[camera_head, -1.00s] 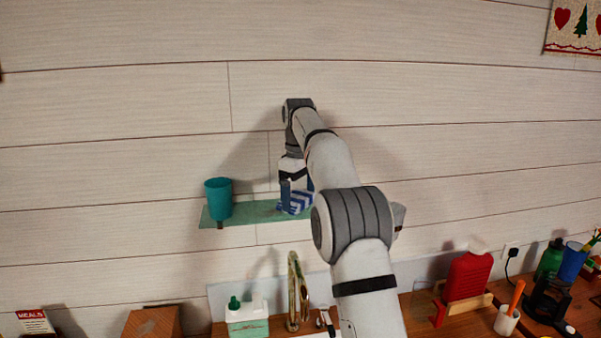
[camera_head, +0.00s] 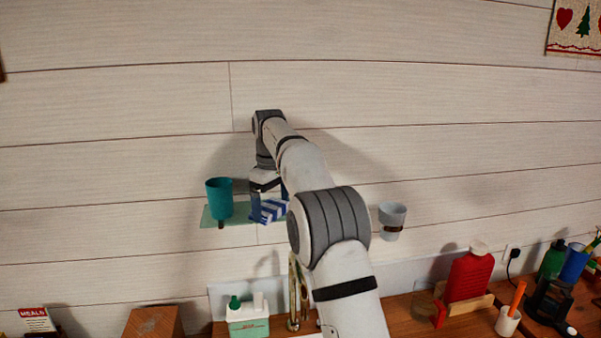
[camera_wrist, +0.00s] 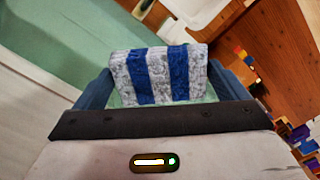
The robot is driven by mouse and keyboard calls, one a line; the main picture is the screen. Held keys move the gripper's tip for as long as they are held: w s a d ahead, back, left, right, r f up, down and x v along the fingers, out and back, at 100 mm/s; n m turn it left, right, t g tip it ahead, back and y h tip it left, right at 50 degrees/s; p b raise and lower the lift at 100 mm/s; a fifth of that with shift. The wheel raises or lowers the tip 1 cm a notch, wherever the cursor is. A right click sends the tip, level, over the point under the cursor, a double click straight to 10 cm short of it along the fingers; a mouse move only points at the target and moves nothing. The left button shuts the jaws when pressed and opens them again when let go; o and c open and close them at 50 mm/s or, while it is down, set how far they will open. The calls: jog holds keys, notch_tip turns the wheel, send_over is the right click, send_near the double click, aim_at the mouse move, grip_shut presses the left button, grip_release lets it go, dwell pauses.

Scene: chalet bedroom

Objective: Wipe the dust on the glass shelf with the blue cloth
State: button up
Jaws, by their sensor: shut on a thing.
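The blue cloth (camera_head: 271,210), striped blue and white, is held between the fingers of my gripper (camera_head: 269,196). In the wrist view the cloth (camera_wrist: 160,74) is gripped between both fingers, over the glass shelf. The pale green glass shelf (camera_head: 235,216) is fixed to the wall; its right part is hidden behind my arm. The shelf (camera_wrist: 65,35) also shows in the wrist view. The cloth is at the shelf's surface, but I cannot tell whether it touches. I cannot make out dust on the visible glass.
A teal cup (camera_head: 219,198) stands on the shelf's left end, close to my gripper. A white cup (camera_head: 392,220) in a wall holder is to the right of my arm.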

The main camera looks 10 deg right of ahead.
jog(key=shift+a, duration=2.4)
jog(key=shift+d, duration=3.55)
jog(key=shift+s+d, duration=0.1)
jog(key=shift+d, duration=2.45)
jog(key=shift+a, duration=6.05)
jog(key=shift+d, duration=6.05)
notch_tip(320, 180, up, 8)
jog(key=shift+r, duration=0.1)
jog(key=shift+s, duration=0.1)
